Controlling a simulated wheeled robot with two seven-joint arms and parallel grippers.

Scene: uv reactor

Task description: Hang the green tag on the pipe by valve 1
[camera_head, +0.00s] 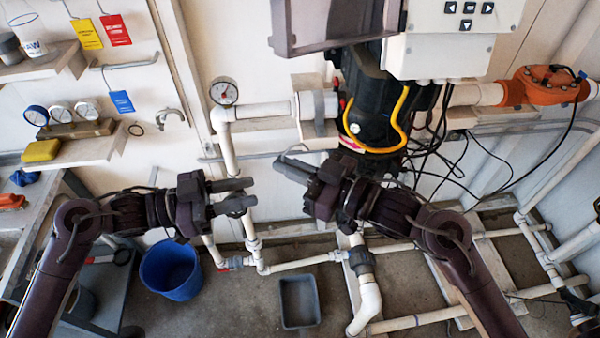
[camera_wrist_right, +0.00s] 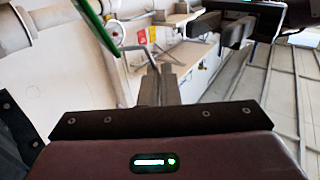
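My right gripper (camera_head: 285,166) is in front of the black reactor body. In the right wrist view its fingers (camera_wrist_right: 160,84) are together, with a thin wire loop at their tips. A narrow green strip (camera_wrist_right: 92,20), apparently the green tag nearly edge-on, shows beside this loop at upper left. The tag's face is not visible in the head view. My left gripper (camera_head: 246,194) is empty, its fingers apart, just left of and below the right one. It also shows in the right wrist view (camera_wrist_right: 222,30). White pipe (camera_head: 226,150) runs down behind the grippers. I see no readable valve 1 label.
A pressure gauge (camera_head: 224,92) tops the white pipe. Yellow (camera_head: 86,34), red (camera_head: 115,30) and blue (camera_head: 122,102) tags hang on the wall. An orange valve (camera_head: 548,85) is at right. A blue bucket (camera_head: 171,268) and a grey bin (camera_head: 299,301) stand on the floor.

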